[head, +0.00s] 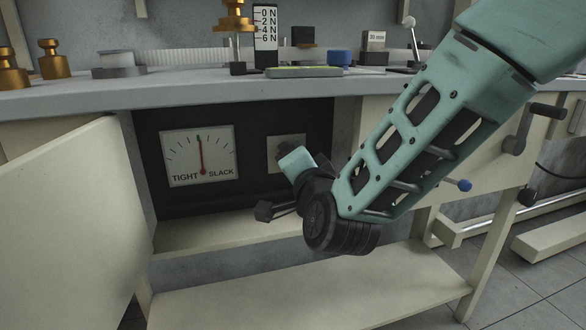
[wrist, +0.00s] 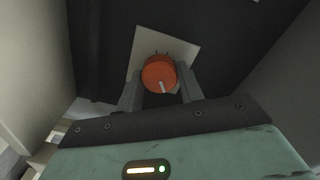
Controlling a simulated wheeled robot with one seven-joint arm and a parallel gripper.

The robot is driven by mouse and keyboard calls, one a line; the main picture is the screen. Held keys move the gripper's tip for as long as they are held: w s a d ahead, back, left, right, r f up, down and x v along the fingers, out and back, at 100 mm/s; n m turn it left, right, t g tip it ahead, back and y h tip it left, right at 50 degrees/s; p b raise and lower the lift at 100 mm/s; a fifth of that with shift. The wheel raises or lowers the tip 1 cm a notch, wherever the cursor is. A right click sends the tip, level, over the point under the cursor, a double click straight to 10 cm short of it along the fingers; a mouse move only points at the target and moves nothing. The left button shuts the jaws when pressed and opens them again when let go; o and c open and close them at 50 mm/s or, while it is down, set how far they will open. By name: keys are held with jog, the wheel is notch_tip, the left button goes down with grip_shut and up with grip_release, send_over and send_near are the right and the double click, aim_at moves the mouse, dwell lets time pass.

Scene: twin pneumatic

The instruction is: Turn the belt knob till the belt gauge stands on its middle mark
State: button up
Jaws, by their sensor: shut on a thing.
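The belt gauge (head: 199,155) is a white dial marked TIGHT at left and SLACK at right, inside the open cabinet. Its red needle points almost straight up, at or very near the middle mark. The belt knob (wrist: 159,73) is orange-red with a white pointer line and sits on a pale square plate (wrist: 188,50). In the wrist view the line points toward the bottom of the picture. My gripper (wrist: 160,88) is shut on the knob, one grey finger on each side. In the head view my gripper (head: 284,156) reaches the plate and mostly hides the knob.
The cabinet door (head: 68,215) stands open at left. The bench top (head: 200,92) lies above the opening and carries brass weights (head: 53,60) and other parts. A crank handle (head: 518,143) and a blue-tipped lever (head: 463,185) are at right. A lower shelf (head: 300,290) is bare.

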jog(key=shift+f+m, duration=0.1)
jog(key=shift+m, duration=0.4)
jog(key=o, duration=1)
jog(key=shift+s, duration=0.1)
jog(key=b+v, duration=0.8)
jog(key=v, duration=0.9)
jog(key=shift+s, duration=0.15)
